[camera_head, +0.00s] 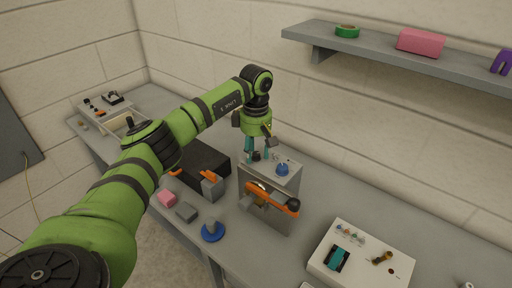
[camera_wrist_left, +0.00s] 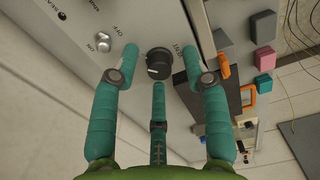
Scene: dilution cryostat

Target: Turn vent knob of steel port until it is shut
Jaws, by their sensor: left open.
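The steel port is a grey metal box (camera_head: 268,205) on the bench in the head view, with a panel on top. A small black knob (camera_head: 256,156) sits on that panel. In the left wrist view the black knob (camera_wrist_left: 158,64) lies ahead of the fingers, beside lettering I cannot fully read. My left gripper (camera_head: 258,150) points down over the panel. Its teal fingers (camera_wrist_left: 158,60) are spread around the black knob, with visible gaps and no clear contact. My right gripper is not in view.
An orange lever (camera_head: 270,198) with a black ball end crosses the box's front. A white panel box (camera_head: 360,260) stands right. A shelf (camera_head: 400,57) hangs above.

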